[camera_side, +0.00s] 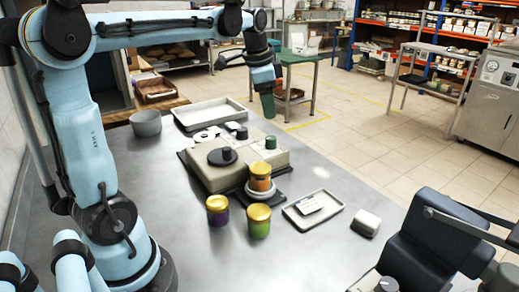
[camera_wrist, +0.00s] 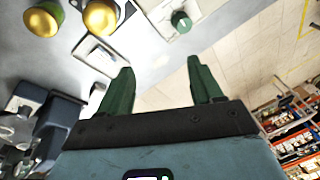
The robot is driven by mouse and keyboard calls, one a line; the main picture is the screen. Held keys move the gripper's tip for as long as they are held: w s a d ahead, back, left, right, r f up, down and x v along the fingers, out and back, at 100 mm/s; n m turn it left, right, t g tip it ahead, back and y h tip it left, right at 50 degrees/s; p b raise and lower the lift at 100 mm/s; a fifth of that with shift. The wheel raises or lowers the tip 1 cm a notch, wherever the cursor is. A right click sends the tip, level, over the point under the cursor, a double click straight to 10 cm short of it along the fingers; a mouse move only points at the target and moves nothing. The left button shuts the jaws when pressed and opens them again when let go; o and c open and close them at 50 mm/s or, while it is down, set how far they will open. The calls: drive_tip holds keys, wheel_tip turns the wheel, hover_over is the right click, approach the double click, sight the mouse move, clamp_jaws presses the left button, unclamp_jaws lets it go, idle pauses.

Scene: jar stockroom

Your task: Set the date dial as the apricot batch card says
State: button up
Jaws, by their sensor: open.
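My gripper (camera_side: 268,110) is open and empty, in the air above and behind the grey-beige machine (camera_side: 210,178). Its two green fingers are spread apart in the wrist view (camera_wrist: 160,66). The machine carries a round black dial (camera_side: 222,156) and a green knob (camera_side: 270,142), which also shows in the wrist view (camera_wrist: 181,21), apart from the fingers. I cannot tell which one is the date dial, nor read its setting. A white card (camera_side: 310,204) lies in a shallow tray (camera_side: 292,214) right of the jars. Its writing is too small to read.
An orange gold-lidded jar (camera_side: 260,178) stands on the machine's front. Purple (camera_side: 217,211) and green (camera_side: 258,222) gold-lidded jars stand before it. A grey bowl (camera_side: 146,123) and an empty tray (camera_side: 210,114) are behind. A white block (camera_side: 366,222) sits right.

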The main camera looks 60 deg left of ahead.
drive_tip(key=w+a+m+g, duration=0.2)
drive_tip(key=a, duration=0.7)
drive_tip(key=m+g+h, duration=0.1)
drive_tip(key=m, duration=0.1)
hover_over(242, 129)
wheel_tip(242, 129, down, 3)
wheel_tip(242, 129, down, 12)
drive_tip(key=shift+a+r, duration=0.15)
drive_tip(key=shift+r, duration=0.05)
drive_tip(key=c, duration=1.1)
drive_tip(key=shift+o, duration=0.2)
